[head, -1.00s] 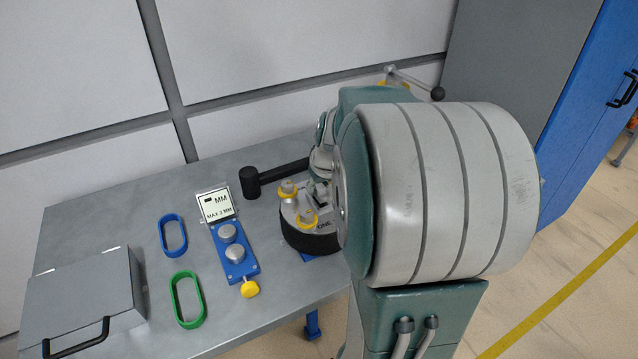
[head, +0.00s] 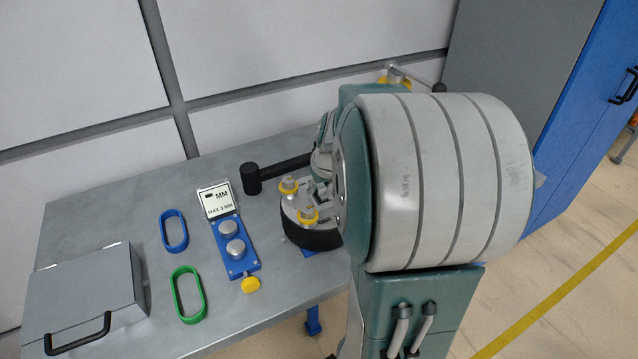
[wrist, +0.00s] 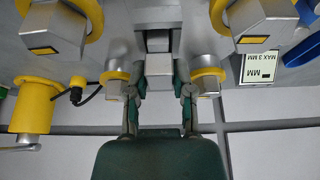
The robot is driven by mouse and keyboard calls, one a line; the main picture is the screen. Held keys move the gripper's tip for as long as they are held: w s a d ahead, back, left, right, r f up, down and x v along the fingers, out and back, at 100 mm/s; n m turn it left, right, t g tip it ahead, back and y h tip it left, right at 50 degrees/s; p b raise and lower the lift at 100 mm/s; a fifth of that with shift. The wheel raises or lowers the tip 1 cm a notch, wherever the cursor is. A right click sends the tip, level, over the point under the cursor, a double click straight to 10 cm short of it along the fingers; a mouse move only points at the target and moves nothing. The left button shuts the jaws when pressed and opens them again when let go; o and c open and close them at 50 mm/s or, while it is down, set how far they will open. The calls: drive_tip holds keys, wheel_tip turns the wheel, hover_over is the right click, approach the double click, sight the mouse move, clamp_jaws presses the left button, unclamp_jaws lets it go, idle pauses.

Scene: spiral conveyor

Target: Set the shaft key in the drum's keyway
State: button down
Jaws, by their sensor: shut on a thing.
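The drum (head: 312,238) stands on the bench, with a black side, a pale top face and metal posts with yellow rings. My arm hides its right part in the head view. In the wrist view, my gripper (wrist: 159,92) is shut on a small grey metal block, which looks like the shaft key (wrist: 159,70). A squarish metal recess or block, perhaps the keyway (wrist: 158,42), lies just beyond the key, in line with it. I cannot tell whether the key is inside it or only near it.
A black mallet (head: 252,179) lies behind the drum. To the left are a blue gauge with two domes (head: 238,262), a blue ring (head: 174,231), a green ring (head: 188,295) and a grey box (head: 85,290). Metal posts with yellow rings (wrist: 207,77) flank my fingers closely.

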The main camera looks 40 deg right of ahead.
drive_tip(key=shift+f, duration=0.1)
drive_tip(key=shift+c, duration=2)
unclamp_jaws()
drive_tip(key=v, duration=1.2)
drive_tip(key=s+a+n, duration=0.1)
drive_tip(key=s+a, duration=0.2)
drive_tip(key=a, duration=0.4)
drive_tip(key=s+a+f+n, duration=0.1)
drive_tip(key=s+a, duration=0.2)
drive_tip(key=a, duration=0.5)
drive_tip(key=s+a+f+t+y, duration=0.1)
drive_tip(key=s+a, duration=0.2)
drive_tip(key=a, duration=0.4)
drive_tip(key=shift+s+a+n, duration=0.3)
drive_tip(key=shift+s+n, duration=0.05)
drive_tip(key=shift+n, duration=0.05)
